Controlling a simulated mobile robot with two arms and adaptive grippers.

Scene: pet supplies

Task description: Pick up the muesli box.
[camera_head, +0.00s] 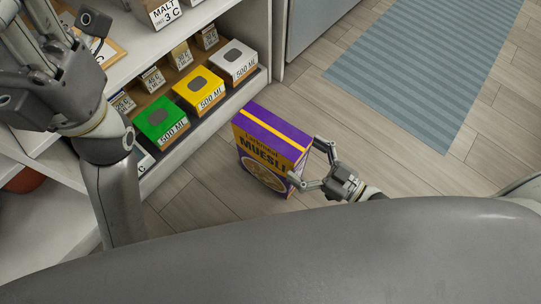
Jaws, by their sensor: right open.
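The muesli box (263,155) is purple and yellow-orange with a yellow stripe on top and the word MUESLI on its front. It stands upright in front of the shelf unit, in the middle of the head view. My right gripper (309,164) is open at the box's right side, with its fingers spread toward the right edge of the box. I cannot tell whether a finger touches it. My left arm rises at the left of the view, and its gripper (62,27) is near the upper shelf, partly cut off by the picture's edge; its jaw state is unclear.
The shelf unit (210,117) holds a green box (160,119), a yellow box (198,88) and a white box (234,61), with small cartons behind. A MALT box (163,12) stands on the shelf above. A blue striped mat (425,65) lies on the wooden floor, which is clear right of the box.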

